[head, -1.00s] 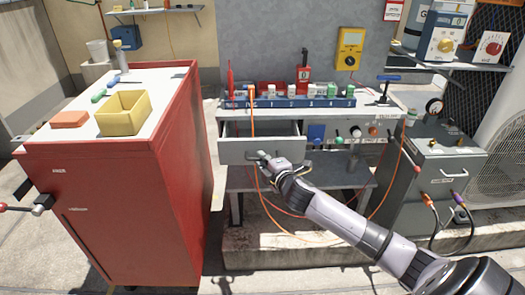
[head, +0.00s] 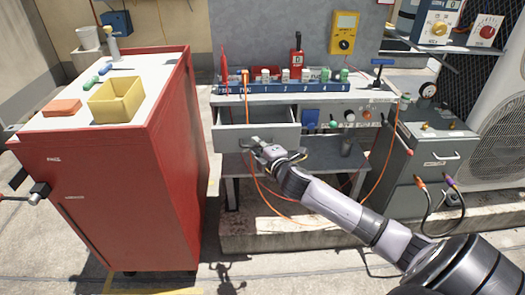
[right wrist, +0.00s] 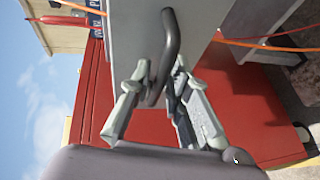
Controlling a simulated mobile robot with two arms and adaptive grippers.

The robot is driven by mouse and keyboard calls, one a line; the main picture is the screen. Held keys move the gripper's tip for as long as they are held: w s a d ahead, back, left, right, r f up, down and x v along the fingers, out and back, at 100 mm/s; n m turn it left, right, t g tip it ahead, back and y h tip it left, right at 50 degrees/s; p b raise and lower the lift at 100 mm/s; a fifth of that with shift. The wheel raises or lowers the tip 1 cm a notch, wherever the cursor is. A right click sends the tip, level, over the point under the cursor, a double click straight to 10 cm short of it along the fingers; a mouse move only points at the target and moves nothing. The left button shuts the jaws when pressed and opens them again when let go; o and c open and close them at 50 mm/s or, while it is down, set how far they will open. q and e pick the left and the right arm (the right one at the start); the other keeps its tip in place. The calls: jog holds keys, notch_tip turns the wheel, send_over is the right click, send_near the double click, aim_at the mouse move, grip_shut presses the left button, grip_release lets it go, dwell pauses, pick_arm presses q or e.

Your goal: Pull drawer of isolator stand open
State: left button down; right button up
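The isolator stand (head: 228,111) is a grey bench unit. Its grey drawer (head: 230,139) stands partly out at the left, with the inside showing from above. My right gripper (head: 262,147) is at the drawer front, with its arm reaching in from the lower right. In the right wrist view, the dark bar handle (right wrist: 170,45) passes between the two fingers of my right gripper (right wrist: 160,78), which are closed in around it. The gripper hides part of the handle in the head view. My left gripper is in neither current view.
A red cabinet (head: 130,175) stands close on the left, with a yellow bin (head: 116,101) on top. Orange cable (head: 377,181) hangs in front of the stand. A grey cabinet (head: 435,160) stands at the right. Bare floor lies in front of the stand.

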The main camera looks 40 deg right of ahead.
jog(key=v, duration=1.2)
